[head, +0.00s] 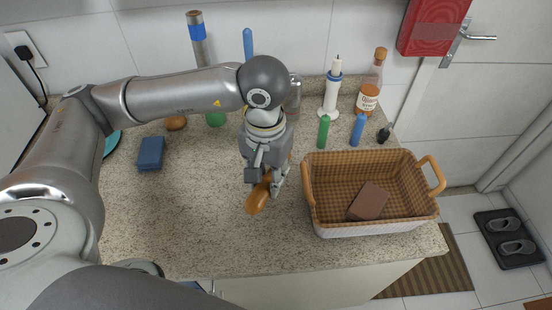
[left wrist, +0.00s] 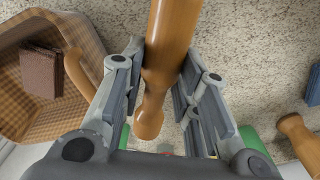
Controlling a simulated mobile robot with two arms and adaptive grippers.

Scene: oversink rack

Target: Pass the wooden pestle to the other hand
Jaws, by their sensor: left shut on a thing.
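The wooden pestle (head: 257,198) is orange-brown, and its thick rounded end points toward the front of the counter in the head view. My left gripper (head: 267,184) is shut on it, left of the basket. In the left wrist view, the pestle (left wrist: 172,35) runs between the two fingers of the left gripper (left wrist: 163,70), with its small knobbed end toward the palm. The fingers hide part of it in the head view. I cannot tell whether it touches the counter. My right gripper is in neither view.
A checked wicker basket (head: 325,229) with a brown block (head: 368,201) inside stands right of the gripper. Bottles, including a green one (head: 323,131) and a blue one (head: 358,130), stand behind it. A blue sponge-like block (head: 151,153) lies left. The front-left counter (head: 180,220) is clear.

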